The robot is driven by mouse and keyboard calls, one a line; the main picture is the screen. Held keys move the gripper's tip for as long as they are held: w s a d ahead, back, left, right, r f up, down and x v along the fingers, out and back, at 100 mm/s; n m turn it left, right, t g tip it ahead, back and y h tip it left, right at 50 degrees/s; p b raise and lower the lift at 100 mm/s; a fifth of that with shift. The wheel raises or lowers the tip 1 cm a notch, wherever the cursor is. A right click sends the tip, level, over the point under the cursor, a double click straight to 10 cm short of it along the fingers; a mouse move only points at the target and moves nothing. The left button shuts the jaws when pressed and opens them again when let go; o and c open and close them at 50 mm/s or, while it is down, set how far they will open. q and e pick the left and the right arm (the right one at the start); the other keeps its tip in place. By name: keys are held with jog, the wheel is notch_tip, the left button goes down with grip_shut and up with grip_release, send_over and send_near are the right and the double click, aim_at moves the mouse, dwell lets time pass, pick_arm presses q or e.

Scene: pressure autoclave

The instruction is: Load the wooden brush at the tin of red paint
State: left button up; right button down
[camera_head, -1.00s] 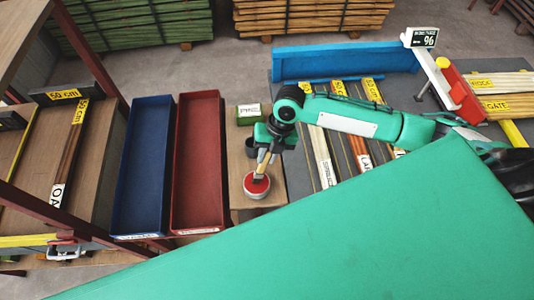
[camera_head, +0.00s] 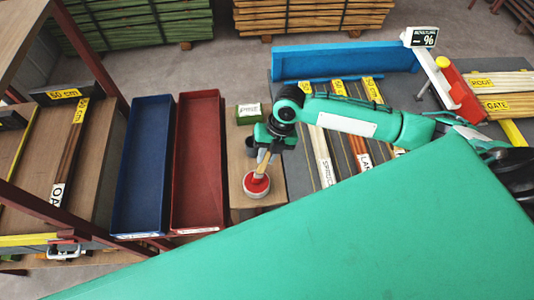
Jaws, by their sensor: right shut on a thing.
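The tin of red paint (camera_head: 256,190) stands on a small wooden table (camera_head: 240,164), an open round tin with red inside. My right gripper (camera_head: 268,147) points down above it and is shut on the wooden brush (camera_head: 263,165). The brush is slightly tilted, and its lower end is at the red paint in the tin. The gripper hides the upper part of the handle; how deep the bristles sit cannot be told. My left gripper is not in view.
A dark pot (camera_head: 251,147) and a green block (camera_head: 249,113) stand close by on the table. A red tray (camera_head: 198,205) and a blue tray (camera_head: 141,218) lie to the left. Labelled wood strips (camera_head: 320,158) lie to the right, with a blue rail (camera_head: 345,61) behind.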

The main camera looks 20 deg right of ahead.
dwell(0.4)
notch_tip(320, 180, up, 7)
jog(key=p, duration=0.6)
dwell(0.9)
